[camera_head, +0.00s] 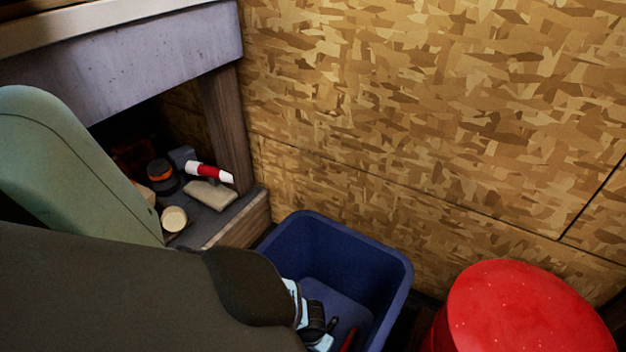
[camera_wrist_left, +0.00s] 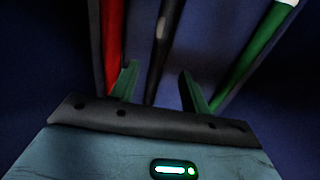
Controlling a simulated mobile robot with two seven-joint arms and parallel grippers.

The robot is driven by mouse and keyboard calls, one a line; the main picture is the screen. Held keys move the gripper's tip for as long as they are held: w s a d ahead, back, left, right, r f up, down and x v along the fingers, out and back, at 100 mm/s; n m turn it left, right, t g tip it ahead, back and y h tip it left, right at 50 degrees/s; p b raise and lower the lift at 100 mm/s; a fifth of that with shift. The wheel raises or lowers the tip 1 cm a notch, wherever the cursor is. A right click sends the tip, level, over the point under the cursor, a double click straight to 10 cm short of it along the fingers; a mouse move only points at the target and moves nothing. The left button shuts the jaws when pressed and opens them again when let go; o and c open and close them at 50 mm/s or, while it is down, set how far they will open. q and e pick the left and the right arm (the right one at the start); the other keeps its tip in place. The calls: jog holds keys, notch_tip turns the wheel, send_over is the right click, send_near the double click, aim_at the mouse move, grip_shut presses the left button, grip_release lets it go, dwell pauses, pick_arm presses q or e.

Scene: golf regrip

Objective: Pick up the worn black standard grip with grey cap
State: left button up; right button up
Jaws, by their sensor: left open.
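In the left wrist view a black grip (camera_wrist_left: 167,40) with a small grey worn patch runs down between the fingers of my left gripper (camera_wrist_left: 158,68). The gripper is open, with one finger on each side of the grip; I cannot tell whether either finger touches it. Its grey cap is not clearly visible. A red grip (camera_wrist_left: 112,40) lies to the left and a green grip (camera_wrist_left: 258,48) with a white end to the right. In the head view my left gripper (camera_head: 322,325) reaches into the blue bin (camera_head: 398,275), largely hidden by my arm. My right gripper is not in view.
A red round-topped stool or drum (camera_head: 525,310) stands right of the bin. A chipboard wall (camera_head: 430,110) rises behind. At left, a shelf (camera_head: 215,225) under a bench holds a red and white tube (camera_head: 208,172), a tape-like roll (camera_head: 161,176) and other small items.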

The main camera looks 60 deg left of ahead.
pick_arm(q)
jog(key=shift+f, duration=0.25)
notch_tip(320, 180, down, 5)
jog(key=b, duration=0.3)
jog(key=shift+d+r+b, duration=0.15)
jog(key=shift+b, duration=0.2)
jog(key=shift+c, duration=0.4)
jog(key=c, duration=0.9)
